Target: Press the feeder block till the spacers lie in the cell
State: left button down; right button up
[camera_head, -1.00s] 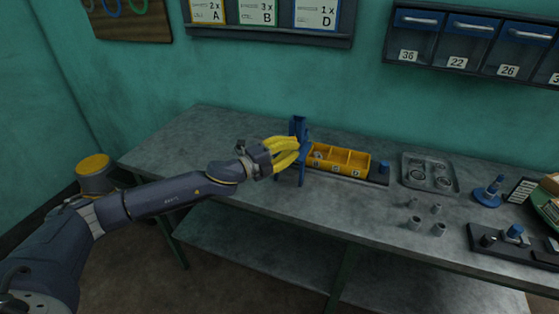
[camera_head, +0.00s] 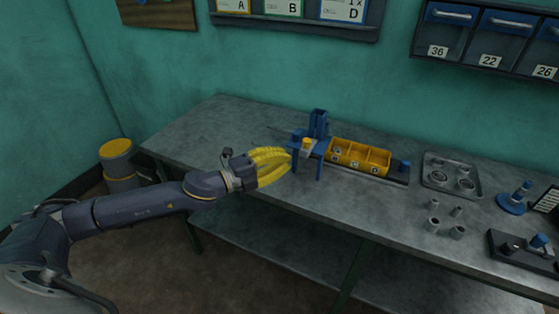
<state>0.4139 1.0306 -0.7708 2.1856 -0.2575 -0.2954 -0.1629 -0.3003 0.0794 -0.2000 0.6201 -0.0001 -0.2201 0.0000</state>
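The blue feeder (camera_head: 318,124) stands on the bench with its upright channel at the back. A small yellow block (camera_head: 306,142) with a pale part below it shows at the feeder's front left. A yellow tray (camera_head: 375,150) divided into cells sits right of the feeder on a dark base. My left gripper (camera_head: 282,164), with yellow fingers, is just left of the feeder and appears apart from the block. Its finger gap is unclear. My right gripper is out of view.
A blue knob (camera_head: 404,166) ends the dark base. A metal tray (camera_head: 472,187) with round parts, several grey cylinders (camera_head: 433,224), a blue stand (camera_head: 514,199) and a dark fixture (camera_head: 513,254) lie to the right. The bench's left part is clear.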

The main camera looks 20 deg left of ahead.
pick_arm(q)
jog(key=shift+s+a, duration=0.35)
jog(key=shift+s, duration=0.1)
dwell(1.1)
